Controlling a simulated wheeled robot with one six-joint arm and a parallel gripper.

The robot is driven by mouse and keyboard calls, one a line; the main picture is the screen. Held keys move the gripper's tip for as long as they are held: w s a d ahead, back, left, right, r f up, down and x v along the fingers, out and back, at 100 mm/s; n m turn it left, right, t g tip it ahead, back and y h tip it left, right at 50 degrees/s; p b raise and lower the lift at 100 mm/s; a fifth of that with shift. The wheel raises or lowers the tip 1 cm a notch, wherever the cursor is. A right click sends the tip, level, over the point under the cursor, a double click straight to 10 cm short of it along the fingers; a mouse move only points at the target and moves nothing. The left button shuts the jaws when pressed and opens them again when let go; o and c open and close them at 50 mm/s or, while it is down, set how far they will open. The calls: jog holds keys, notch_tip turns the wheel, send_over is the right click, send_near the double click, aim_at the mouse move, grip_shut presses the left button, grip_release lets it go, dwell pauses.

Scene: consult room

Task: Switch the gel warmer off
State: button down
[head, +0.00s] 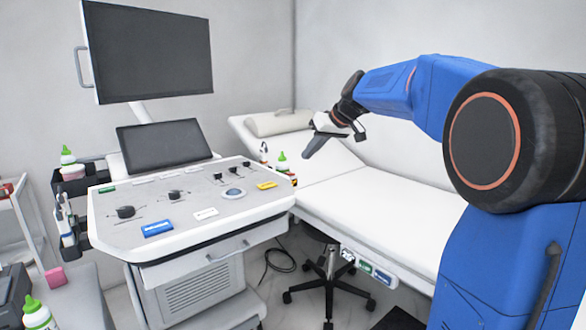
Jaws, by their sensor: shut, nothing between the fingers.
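My gripper (312,147) is shut and empty. It points down and left in the air, right of the white ultrasound cart (120,233) and in front of the exam bed. The cart's panel carries several black knobs, including one at the front left (125,212) and one further back (174,195). A green-capped bottle (283,163) stands at the panel's right edge, and another green-capped bottle (67,156) stands at its left side. I cannot tell which part is the gel warmer, and its switch is not made out.
A large monitor (150,50) and a smaller screen (163,144) rise behind the panel. A blue box (157,228) and a yellow box (266,185) lie on it. The white exam bed (400,208) fills the right, with a black wheeled stool (329,285) below.

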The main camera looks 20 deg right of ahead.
jog(key=w+d+r, duration=0.1)
jog(key=w+d, duration=0.2)
jog(key=w, duration=0.4)
send_over(286, 173)
jog(key=s+d, duration=0.2)
notch_tip(286, 173, down, 7)
jog(key=shift+s+a+f+n+t+y, duration=0.1)
jog(key=shift+s+f+n+t+y, duration=0.1)
jog(key=shift+f, duration=0.65)
jog(key=shift+s+f+n+t+y, duration=0.1)
jog(key=shift+s+f, duration=0.1)
jog(key=shift+f, duration=0.65)
jog(key=shift+a+f, duration=0.1)
